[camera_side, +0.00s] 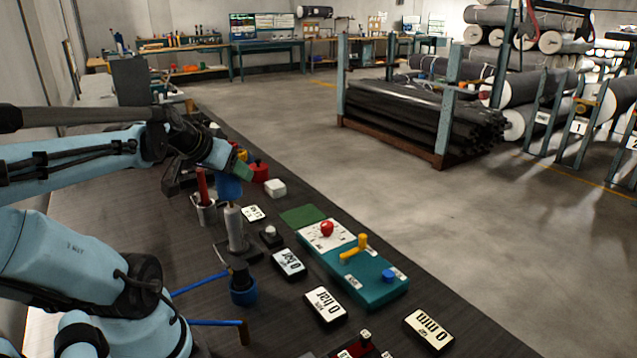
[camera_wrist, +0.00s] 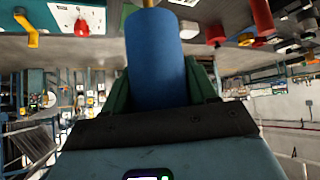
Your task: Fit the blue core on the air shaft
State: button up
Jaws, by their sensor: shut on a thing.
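My gripper (camera_side: 238,167) is shut on the blue core (camera_side: 229,187), which hangs roughly upright below the fingers in the side view. In the wrist view the core (camera_wrist: 158,62) is a plain blue cylinder between my green fingers (camera_wrist: 160,95). A grey upright post that looks like the air shaft (camera_side: 235,229) stands on a dark base on the bench. The core is above and a little behind the shaft's top in the side view; they look apart. The core's lower opening cannot be seen.
A metal cup with a red rod (camera_side: 203,196) stands left of the core. A white block (camera_side: 275,187) and red knob (camera_side: 259,171) are to the right. The teal control panel (camera_side: 370,288) lies right of the shaft, with several display boxes nearby. A blue collar (camera_side: 243,291) sits in front.

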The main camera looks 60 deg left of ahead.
aim_at(230, 204)
jog(key=shift+f, duration=0.6)
jog(key=shift+f, duration=1.05)
jog(key=shift+f, duration=0.3)
jog(key=shift+f, duration=1.05)
jog(key=shift+f, duration=0.3)
jog(key=shift+f, duration=1.05)
jog(key=shift+f, duration=0.3)
jog(key=shift+f, duration=1.95)
